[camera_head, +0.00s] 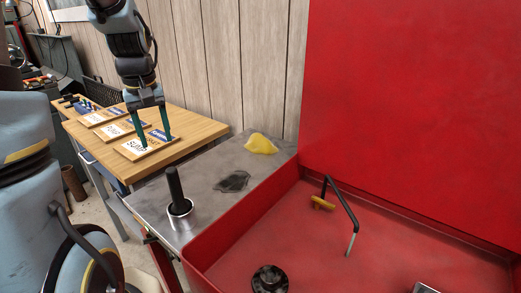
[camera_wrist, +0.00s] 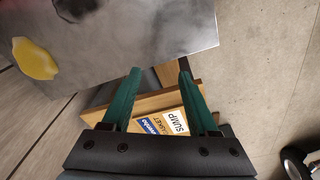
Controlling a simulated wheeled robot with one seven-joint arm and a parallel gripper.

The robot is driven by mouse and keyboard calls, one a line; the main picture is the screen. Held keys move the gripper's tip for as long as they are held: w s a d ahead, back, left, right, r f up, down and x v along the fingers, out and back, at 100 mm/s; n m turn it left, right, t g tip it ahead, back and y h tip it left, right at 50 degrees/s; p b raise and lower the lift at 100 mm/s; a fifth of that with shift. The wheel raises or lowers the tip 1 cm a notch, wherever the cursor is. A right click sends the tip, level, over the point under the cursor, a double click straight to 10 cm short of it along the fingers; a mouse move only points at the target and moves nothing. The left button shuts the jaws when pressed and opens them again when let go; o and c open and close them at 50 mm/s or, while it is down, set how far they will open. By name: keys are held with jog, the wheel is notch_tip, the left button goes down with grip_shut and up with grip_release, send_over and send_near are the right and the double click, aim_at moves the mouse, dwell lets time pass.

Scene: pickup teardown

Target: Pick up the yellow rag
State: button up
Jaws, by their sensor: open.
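The yellow rag (camera_head: 261,144) lies crumpled on the grey metal surface at the back, close to the red panel. It also shows in the wrist view (camera_wrist: 35,60) at the upper left, flat on the metal. My gripper (camera_head: 150,138) points down over the wooden table, left of the rag and apart from it. Its two green fingers (camera_wrist: 160,80) are spread with nothing between them. In the wrist view the rag lies ahead and to the left of the fingertips.
The grey metal top (camera_head: 205,207) also holds a black rod in a metal cup (camera_head: 176,190) and a dark crumpled cloth (camera_head: 233,181). A red tray (camera_head: 400,240) with a bent bar adjoins it at right. Labelled boards (camera_head: 147,146) lie on the wooden table (camera_head: 185,125).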

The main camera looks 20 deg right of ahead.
jog(key=w+d+n+b, duration=0.1)
jog(key=w+d+b, duration=0.1)
jog(key=w+d, duration=0.55)
jog(key=n+g+b, duration=0.1)
jog(key=n+b, duration=0.2)
jog(key=b, duration=0.2)
send_over(260, 135)
jog(key=f, duration=0.6)
jog(key=shift+w+a, duration=0.1)
jog(key=shift+w, duration=0.1)
jog(key=shift+s+f+p, duration=0.2)
jog(key=shift+f+p, duration=0.75)
jog(key=shift+f, duration=1.7)
grip_shut()
